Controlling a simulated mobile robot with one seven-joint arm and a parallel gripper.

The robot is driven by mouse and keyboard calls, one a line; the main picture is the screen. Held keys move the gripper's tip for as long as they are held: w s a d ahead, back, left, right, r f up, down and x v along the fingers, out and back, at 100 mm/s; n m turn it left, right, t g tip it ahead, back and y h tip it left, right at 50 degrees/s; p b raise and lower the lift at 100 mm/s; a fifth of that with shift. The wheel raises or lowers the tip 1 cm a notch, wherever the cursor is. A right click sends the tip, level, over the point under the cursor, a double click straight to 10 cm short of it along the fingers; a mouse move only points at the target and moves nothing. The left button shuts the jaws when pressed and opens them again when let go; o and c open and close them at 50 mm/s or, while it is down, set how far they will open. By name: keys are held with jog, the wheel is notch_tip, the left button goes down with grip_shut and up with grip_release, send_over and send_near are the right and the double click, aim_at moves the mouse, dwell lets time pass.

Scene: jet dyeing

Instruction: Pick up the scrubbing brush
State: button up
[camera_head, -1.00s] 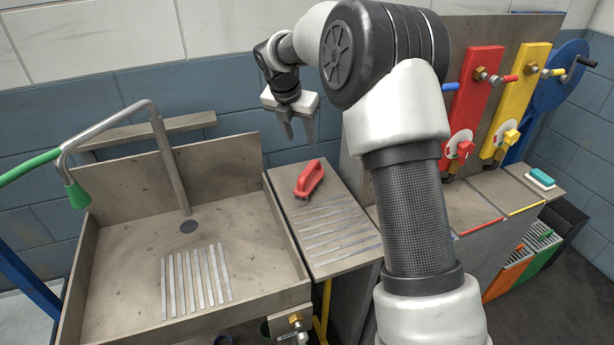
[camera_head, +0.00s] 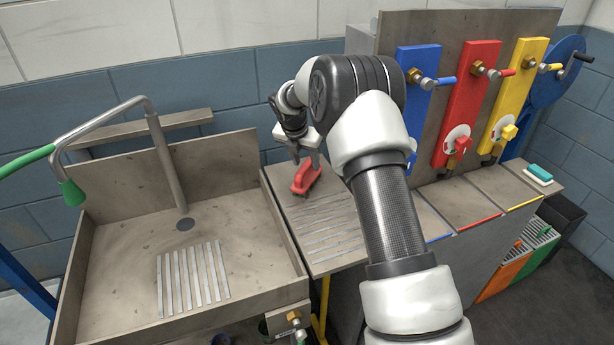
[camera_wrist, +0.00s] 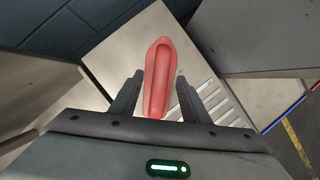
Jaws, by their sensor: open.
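The red scrubbing brush (camera_head: 306,176) lies on the grey side counter beside the sink, toward its back end. In the wrist view the brush (camera_wrist: 159,75) points away from me, with its near part between the two fingers. My gripper (camera_head: 307,160) is open and low over the brush; in the wrist view my gripper (camera_wrist: 158,92) has one finger on each side of the brush, with a gap at each side. I cannot tell how far the fingertips are above the counter.
The sink (camera_head: 130,270) with its tap (camera_head: 172,170) is left of the counter (camera_head: 335,263). Blue, red (camera_head: 468,105) and yellow valve panels stand to the right. A teal sponge (camera_head: 540,172) lies at the far right. The ribbed front part of the counter is clear.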

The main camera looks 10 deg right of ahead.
jog(key=x, duration=0.3)
jog(key=shift+s+r, duration=0.1)
grip_shut()
jog(key=shift+r, duration=0.1)
notch_tip(320, 180, up, 10)
jog(key=shift+f+p, duration=0.1)
jog(key=shift+p, duration=0.35)
